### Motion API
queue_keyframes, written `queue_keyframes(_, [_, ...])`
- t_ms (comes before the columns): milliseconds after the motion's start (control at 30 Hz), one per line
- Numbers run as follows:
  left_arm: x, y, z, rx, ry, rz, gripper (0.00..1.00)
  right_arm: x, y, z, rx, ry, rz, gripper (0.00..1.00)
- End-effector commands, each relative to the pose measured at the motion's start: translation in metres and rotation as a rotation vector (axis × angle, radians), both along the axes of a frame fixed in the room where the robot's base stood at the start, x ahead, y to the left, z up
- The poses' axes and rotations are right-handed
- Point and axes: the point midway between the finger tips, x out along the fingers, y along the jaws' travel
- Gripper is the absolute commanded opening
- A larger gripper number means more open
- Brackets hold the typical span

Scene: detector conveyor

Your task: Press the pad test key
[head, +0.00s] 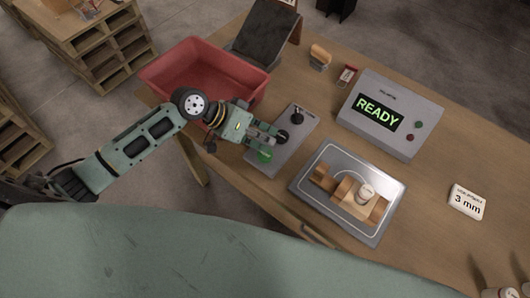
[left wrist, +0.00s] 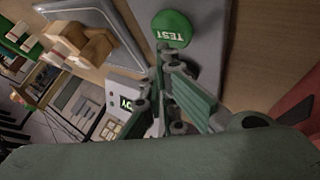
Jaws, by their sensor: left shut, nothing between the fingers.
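The pad (head: 283,149) is a grey plate on the table with a green key and dark round knobs. The green key (head: 264,156) shows at its front end; in the left wrist view the key (left wrist: 172,27) reads TEST. My left gripper (head: 274,138) is shut and empty, with its fingers over the pad near the key. In the left wrist view its fingertips (left wrist: 163,62) lie just short of the key's edge; I cannot tell whether they touch. My right gripper does not show.
A red bin (head: 205,72) stands left of the pad. A grey box (head: 390,115) with a READY screen stands behind right. A 3 mm card (head: 467,202) lies farther right.

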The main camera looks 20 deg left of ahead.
Motion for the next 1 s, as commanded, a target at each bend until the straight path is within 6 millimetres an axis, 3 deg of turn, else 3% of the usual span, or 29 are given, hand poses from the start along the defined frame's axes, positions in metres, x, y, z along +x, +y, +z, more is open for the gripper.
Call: queue_keyframes(1000, [-0.0003,-0.0002,-0.0124,-0.001,0.0,-0.001,0.0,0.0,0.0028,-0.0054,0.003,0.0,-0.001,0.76])
